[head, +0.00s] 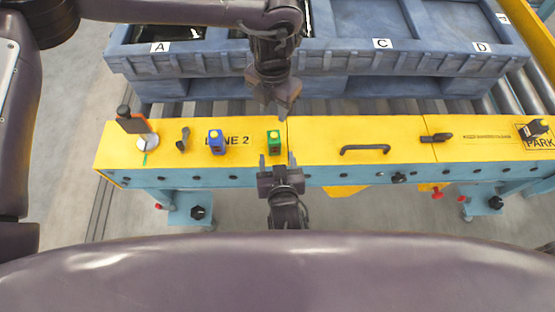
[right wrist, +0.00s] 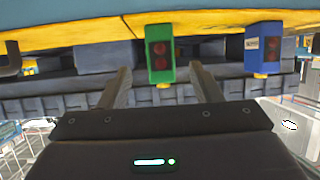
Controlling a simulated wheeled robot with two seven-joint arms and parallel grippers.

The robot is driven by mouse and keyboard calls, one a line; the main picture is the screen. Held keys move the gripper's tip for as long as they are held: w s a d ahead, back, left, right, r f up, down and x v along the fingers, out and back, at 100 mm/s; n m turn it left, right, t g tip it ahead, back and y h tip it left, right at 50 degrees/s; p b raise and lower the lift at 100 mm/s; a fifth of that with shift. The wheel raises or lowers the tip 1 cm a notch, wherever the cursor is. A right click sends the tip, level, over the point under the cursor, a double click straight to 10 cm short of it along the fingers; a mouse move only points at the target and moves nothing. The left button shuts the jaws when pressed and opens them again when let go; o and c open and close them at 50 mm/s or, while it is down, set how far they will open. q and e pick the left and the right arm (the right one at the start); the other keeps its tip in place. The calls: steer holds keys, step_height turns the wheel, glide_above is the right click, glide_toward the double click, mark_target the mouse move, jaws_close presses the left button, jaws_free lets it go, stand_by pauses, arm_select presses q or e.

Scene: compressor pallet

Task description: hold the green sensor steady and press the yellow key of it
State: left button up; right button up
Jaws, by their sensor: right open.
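The green sensor (head: 274,143) stands upright on the yellow top of the long bench. In the right wrist view the green sensor (right wrist: 160,55) shows two dark red round windows, with a small yellow key (right wrist: 162,85) at its lower end in that picture. My right gripper (head: 279,163) is open on the near side of the sensor. In its wrist view the fingers (right wrist: 158,80) lie on either side of the sensor, with gaps. My left gripper (head: 277,112) points down just beyond and above the sensor, apart from it; its finger gap is unclear.
A blue sensor (head: 217,143) with a yellow key stands left of the green one. A dark handle (head: 365,149) is on the right. A lever (head: 182,140) and an orange-black device (head: 133,124) are farther left. A blue crate (head: 340,60) stands behind the bench (head: 320,135).

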mark_target(275, 149)
steer(key=x, duration=0.7)
steer(key=shift+w, duration=0.3)
arm_select(q)
steer(key=shift+c, duration=0.3)
arm_select(e)
steer(key=c, duration=1.1)
arm_select(q)
jaws_close()
stand_by(0.4)
